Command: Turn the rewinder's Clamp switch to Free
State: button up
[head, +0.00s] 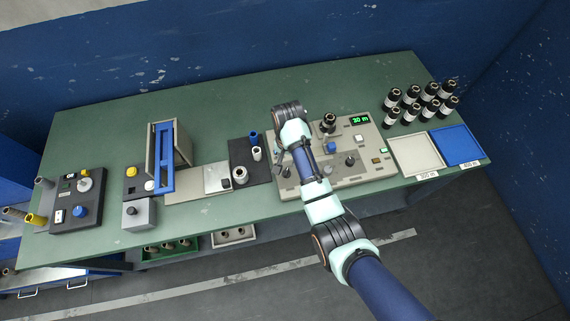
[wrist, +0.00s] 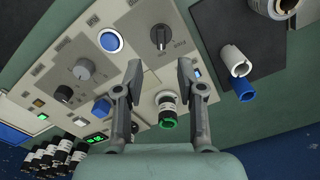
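The rewinder (head: 375,171) is a beige panel on the green bench, partly covered by my arm in the head view. My gripper (wrist: 159,70) is open and empty. Its two fingertips appear on either side and below the switch in the picture, apart from it.
Around the switch are a round blue button (wrist: 110,40), a grey knob (wrist: 82,72), a blue block (wrist: 102,108) and a green-ringed spindle (wrist: 168,108) between the fingers. Several dark rolls (head: 411,96) and two trays (head: 414,156) stand at the right.

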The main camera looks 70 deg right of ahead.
aim_at(287, 171)
jog(key=shift+f, duration=0.4)
notch_tip(287, 171, down, 7)
jog(key=shift+w+f+b, duration=0.1)
jog(key=shift+f+b, duration=0.05)
jog(key=shift+b, duration=0.95)
grip_shut()
